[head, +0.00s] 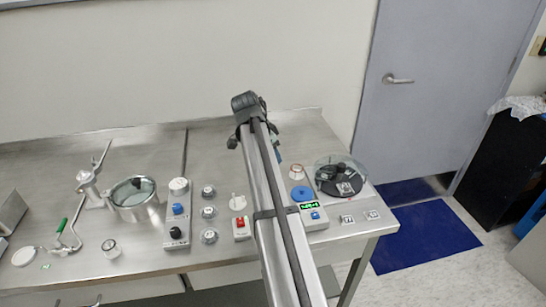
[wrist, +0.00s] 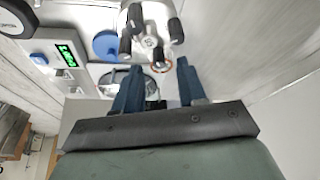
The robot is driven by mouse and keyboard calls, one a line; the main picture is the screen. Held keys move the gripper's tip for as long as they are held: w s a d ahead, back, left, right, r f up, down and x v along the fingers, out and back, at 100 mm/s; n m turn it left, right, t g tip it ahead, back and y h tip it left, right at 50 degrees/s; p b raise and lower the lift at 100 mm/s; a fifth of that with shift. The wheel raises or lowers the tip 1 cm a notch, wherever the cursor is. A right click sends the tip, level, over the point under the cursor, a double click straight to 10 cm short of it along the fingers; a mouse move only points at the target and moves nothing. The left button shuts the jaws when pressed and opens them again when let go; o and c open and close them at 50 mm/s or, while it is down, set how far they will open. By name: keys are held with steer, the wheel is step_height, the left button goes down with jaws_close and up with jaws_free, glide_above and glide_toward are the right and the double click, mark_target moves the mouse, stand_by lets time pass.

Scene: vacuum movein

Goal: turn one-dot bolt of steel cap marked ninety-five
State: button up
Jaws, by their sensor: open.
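A round steel cap (wrist: 150,35) with several black knob-like bolts around it shows at the top of the wrist view. Its ninety-five mark and the dots on the bolts are too small to read. My gripper (wrist: 157,66) is open, with its two blue fingers apart and nothing visibly held. The fingertips point toward the near side of the cap, and I cannot tell whether they touch it. In the head view my arm hides most of the gripper, and only a blue sliver of it (head: 278,154) shows beside the copper-ringed fitting (head: 297,171).
A blue disc (head: 302,193) and a box with a green display (head: 310,205) stand beside my arm. A clear round dish (head: 362,167) with dark parts is to their right.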

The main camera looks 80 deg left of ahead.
steer(key=v, duration=1.2)
steer(key=shift+r, duration=0.1)
steer(key=shift+c, duration=0.4)
